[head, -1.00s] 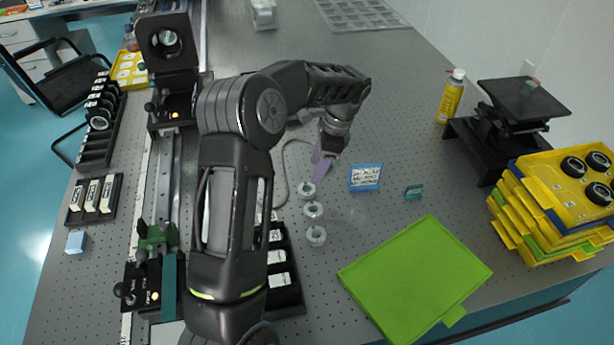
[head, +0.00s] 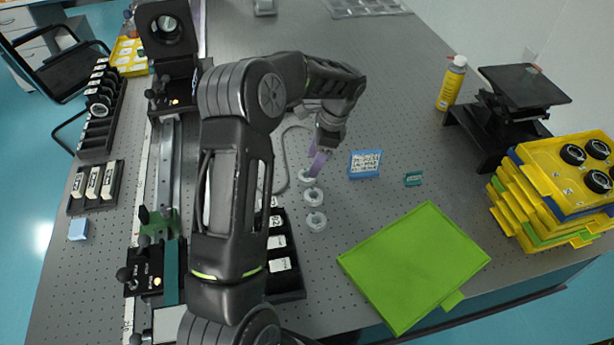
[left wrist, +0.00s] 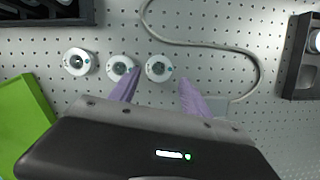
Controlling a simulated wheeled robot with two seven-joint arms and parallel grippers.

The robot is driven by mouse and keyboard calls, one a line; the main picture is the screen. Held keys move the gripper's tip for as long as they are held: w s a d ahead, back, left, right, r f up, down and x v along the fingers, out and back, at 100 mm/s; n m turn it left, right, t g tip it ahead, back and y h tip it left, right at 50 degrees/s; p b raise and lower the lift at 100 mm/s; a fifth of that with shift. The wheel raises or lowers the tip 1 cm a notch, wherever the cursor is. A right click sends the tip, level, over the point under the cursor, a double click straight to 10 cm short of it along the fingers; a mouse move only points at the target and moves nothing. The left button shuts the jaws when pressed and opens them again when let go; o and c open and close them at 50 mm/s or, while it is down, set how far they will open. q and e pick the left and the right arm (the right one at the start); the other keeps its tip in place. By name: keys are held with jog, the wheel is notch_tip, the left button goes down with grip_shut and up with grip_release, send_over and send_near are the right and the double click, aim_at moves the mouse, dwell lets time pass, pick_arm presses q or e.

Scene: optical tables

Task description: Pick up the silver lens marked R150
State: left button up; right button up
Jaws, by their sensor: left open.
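Three small round silver lenses lie in a row on the perforated table: a far one (head: 305,177), a middle one (head: 313,196) and a near one (head: 316,220). In the left wrist view they are the right one (left wrist: 158,68), the middle one (left wrist: 121,68) and the left one (left wrist: 79,62). Their marks are too small to read, so I cannot tell which is R150. My left gripper (head: 318,164) is open, its purple fingers low at the far lens. In the left wrist view this lens appears ahead of the gap between the fingertips (left wrist: 157,80). My right gripper is not in view.
A blue-framed label card (head: 365,164) and a small green block (head: 413,179) stand right of the lenses. A green tray (head: 415,265) lies nearer. A black rack (head: 287,282) is beside my arm. A grey cable (left wrist: 220,49) curves behind the lenses.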

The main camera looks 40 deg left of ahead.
pick_arm(q)
jog(key=p+x, duration=0.1)
jog(key=x, duration=0.3)
jog(key=shift+s+f+p, duration=0.15)
jog(key=shift+s+p, duration=0.05)
jog(key=shift+p, duration=0.1)
jog(key=shift+a+f, duration=0.1)
jog(key=shift+f, duration=0.2)
jog(key=c, duration=1.1)
jog(key=shift+r, duration=0.1)
notch_tip(320, 180, up, 10)
jog(key=shift+f+b, duration=0.1)
jog(key=shift+b, duration=0.9)
